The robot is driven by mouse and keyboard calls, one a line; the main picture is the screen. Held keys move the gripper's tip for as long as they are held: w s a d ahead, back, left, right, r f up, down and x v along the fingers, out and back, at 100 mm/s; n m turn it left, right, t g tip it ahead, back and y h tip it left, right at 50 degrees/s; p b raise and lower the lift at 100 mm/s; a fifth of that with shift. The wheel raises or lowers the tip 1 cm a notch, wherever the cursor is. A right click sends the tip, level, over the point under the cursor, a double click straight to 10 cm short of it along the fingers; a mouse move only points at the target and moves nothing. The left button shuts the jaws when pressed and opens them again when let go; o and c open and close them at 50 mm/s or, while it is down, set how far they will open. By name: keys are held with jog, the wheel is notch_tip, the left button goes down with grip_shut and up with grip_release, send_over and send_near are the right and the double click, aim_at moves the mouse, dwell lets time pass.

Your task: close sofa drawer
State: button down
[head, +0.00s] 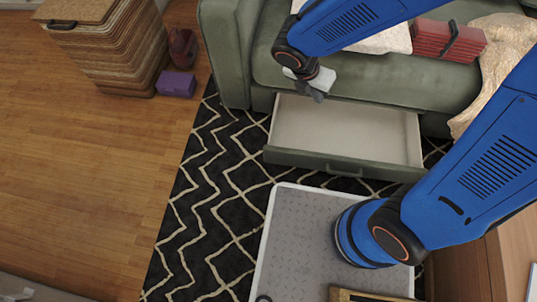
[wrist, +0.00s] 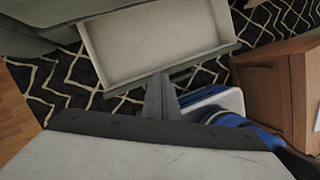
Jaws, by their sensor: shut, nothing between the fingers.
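The sofa drawer (head: 340,137) is pulled out from under the green sofa (head: 385,80), and its light inside looks empty. Its green front panel (head: 335,163) has a small handle and faces my base. My gripper (head: 316,92) is shut and empty, above the drawer's back left part in the head view. In the wrist view my gripper (wrist: 160,95) shows with its fingers together, and the open drawer (wrist: 150,42) lies beyond them. The fingers overlap the drawer's front edge in that view; I cannot tell whether they touch it.
A patterned black rug (head: 215,190) lies under the drawer. A woven basket (head: 110,45) and a purple box (head: 176,84) stand at the left. A red item (head: 447,40) lies on the sofa. A wooden cabinet (wrist: 280,85) stands at the right. Wood floor at left is clear.

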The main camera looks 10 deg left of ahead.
jog(key=s+a+f+n, duration=0.3)
jog(key=a+f+n, duration=0.3)
jog(key=n+t, duration=0.2)
jog(key=n, duration=0.5)
send_over(274, 154)
jog(key=s, duration=0.2)
notch_tip(274, 154, down, 7)
jog(key=s+a+f+n+t, duration=0.1)
jog(key=s+a+f+n, duration=0.4)
jog(key=s+f+n, duration=0.6)
jog(key=shift+h, duration=0.3)
jog(key=shift+w+d+f, duration=0.55)
jog(key=shift+w+f, duration=1)
jog(key=shift+w, duration=0.15)
jog(key=shift+w+d+f, duration=0.5)
jog(key=shift+w+f, duration=1.05)
jog(key=shift+w, duration=0.15)
jog(key=shift+w+d+f, duration=0.55)
jog(key=shift+w+f, duration=1)
jog(key=shift+w, duration=0.15)
